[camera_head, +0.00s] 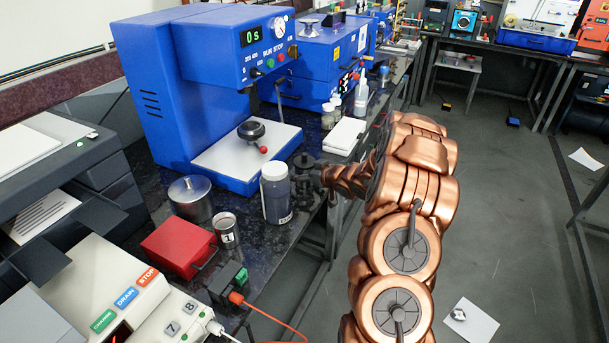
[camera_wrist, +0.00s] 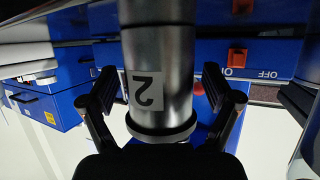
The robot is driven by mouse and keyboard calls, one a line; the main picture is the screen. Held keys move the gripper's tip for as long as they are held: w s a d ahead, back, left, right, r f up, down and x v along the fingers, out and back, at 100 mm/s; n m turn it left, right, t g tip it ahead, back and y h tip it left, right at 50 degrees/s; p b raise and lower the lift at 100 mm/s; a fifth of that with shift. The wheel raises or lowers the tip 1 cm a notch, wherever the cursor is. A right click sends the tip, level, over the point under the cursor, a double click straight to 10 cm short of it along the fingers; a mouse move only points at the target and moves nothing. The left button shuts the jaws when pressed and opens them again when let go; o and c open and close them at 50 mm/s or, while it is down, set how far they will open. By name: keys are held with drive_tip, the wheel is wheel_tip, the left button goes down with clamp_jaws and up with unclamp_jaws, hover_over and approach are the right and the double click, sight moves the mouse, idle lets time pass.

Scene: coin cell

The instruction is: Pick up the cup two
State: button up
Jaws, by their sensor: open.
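Cup two is a metal cylinder (camera_wrist: 175,65) with a white label reading 2, upside down in the wrist view. It stands between the two fingers of my gripper (camera_wrist: 160,92), which is open around it. A gap shows at the right finger; the left finger is very close to the cup, and I cannot tell if it touches. In the head view my gripper (camera_head: 304,178) is at the bench's front edge, just right of a dark jar (camera_head: 276,196). I cannot make out cup two there.
A blue press (camera_head: 170,85) stands behind. White boxes (camera_head: 343,135) lie beyond my gripper. The floor at right is mostly open.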

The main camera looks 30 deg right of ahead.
sight(310, 167)
drive_tip(key=shift+c, duration=0.3)
drive_tip(key=c, duration=1.5)
drive_tip(key=shift+r, duration=0.2)
drive_tip(key=shift+r, duration=1.7)
drive_tip(key=shift+s+a+f+b, duration=0.15)
drive_tip(key=shift+s+b, duration=0.3)
drive_tip(key=shift+s, duration=0.75)
drive_tip(key=shift+s+a+r+b, duration=0.3)
drive_tip(key=shift+s+a, duration=0.1)
drive_tip(key=shift+s, duration=1.75)
drive_tip(key=shift+s+a+r+b, duration=0.25)
drive_tip(key=shift+s+a, duration=0.15)
drive_tip(key=shift+s, duration=1.8)
drive_tip(key=shift+s+a+r+b, duration=0.2)
drive_tip(key=shift+s+a+b, duration=0.15)
drive_tip(key=shift+s, duration=1.8)
